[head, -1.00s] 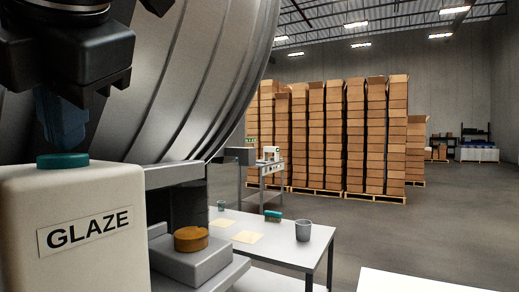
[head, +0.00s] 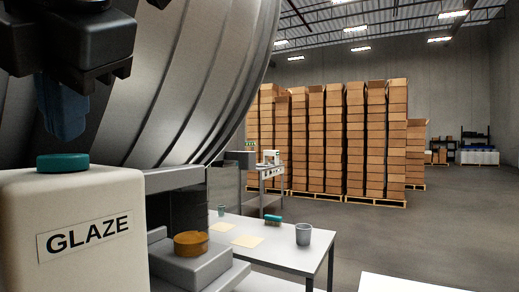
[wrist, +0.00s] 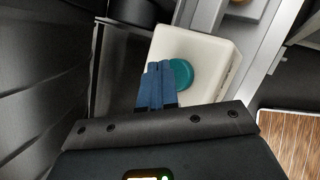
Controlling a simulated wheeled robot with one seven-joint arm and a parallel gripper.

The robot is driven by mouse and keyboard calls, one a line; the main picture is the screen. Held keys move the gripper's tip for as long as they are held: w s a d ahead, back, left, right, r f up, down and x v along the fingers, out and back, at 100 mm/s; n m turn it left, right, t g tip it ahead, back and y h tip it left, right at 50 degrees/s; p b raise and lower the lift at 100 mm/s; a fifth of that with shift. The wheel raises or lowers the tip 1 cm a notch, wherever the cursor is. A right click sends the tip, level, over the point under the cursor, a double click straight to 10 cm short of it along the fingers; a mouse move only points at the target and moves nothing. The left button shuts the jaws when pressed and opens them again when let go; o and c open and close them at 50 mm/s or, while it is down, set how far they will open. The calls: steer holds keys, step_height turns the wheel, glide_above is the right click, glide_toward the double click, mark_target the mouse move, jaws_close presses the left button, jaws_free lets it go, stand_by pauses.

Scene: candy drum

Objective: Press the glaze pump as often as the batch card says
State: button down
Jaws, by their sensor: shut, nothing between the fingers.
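The glaze pump is a cream box (head: 75,225) with a "GLAZE" label on its front and a teal round button (head: 63,163) on top. My gripper (head: 66,138) points down above the button, its blue fingers shut and empty, with a small gap between tips and button. In the wrist view the shut blue fingers (wrist: 155,85) overlap the left edge of the teal button (wrist: 180,74) on the cream box (wrist: 207,52). I cannot make out a batch card with readable writing.
The large grey drum (head: 180,80) rises right behind the pump. An amber-brown round knob (head: 190,244) sits on a grey block beside it. Stacked boxes (head: 330,140) stand farther back.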

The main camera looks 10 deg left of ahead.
steer(key=shift+r, duration=0.25)
steer(key=shift+r+p, duration=0.95)
steer(key=shift+r, duration=1.5)
steer(key=shift+f, duration=0.1)
stand_by(0.8)
